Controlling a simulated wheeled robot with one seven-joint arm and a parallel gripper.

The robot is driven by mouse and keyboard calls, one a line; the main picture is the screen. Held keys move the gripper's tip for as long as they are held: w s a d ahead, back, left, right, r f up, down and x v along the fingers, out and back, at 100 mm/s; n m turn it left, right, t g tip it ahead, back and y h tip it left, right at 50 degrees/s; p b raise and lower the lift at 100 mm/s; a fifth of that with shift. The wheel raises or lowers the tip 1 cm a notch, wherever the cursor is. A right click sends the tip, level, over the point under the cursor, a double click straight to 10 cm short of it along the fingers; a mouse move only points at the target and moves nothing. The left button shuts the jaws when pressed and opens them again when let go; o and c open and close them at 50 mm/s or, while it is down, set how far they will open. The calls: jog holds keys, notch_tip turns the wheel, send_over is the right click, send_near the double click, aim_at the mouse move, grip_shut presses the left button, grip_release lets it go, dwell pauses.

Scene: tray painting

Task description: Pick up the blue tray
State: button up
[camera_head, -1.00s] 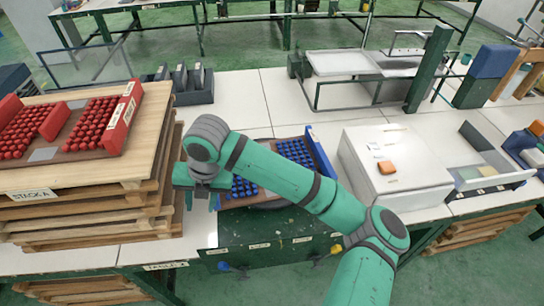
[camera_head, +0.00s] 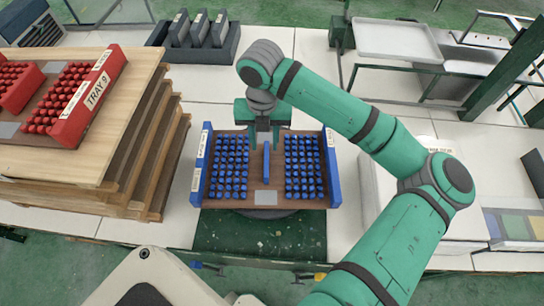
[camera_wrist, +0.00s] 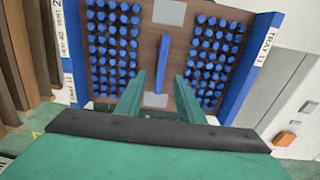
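The blue tray (camera_head: 265,197) has a brown base, blue side walls and two blocks of blue pegs. It lies flat on a dark round support at the table's front edge. An upright blue handle (camera_head: 266,163) stands in its middle strip. My gripper (camera_head: 264,143) is over the tray's far part, by the handle's far end. In the wrist view the tray (camera_wrist: 180,42) fills the upper part, and its handle (camera_wrist: 163,62) lies ahead of and between the fingertips. My gripper (camera_wrist: 160,85) is open and empty there. Contact with the handle does not show.
A red tray (camera_head: 85,103) sits on stacked wooden boards (camera_head: 140,150) at the left. A dark rack (camera_head: 190,48) stands behind. A white box (camera_head: 375,195) is close on the right, partly behind my arm. White tabletop between tray and boards is clear.

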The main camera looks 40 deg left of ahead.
aim_at(266, 158)
jog(key=f, duration=0.4)
jog(key=shift+w+f, duration=0.2)
jog(key=f, duration=0.5)
jog(key=shift+s+d, duration=0.1)
jog(key=shift+d, duration=0.1)
jog(key=shift+r, duration=0.1)
grip_shut()
jog(key=shift+a, duration=0.1)
dwell(0.8)
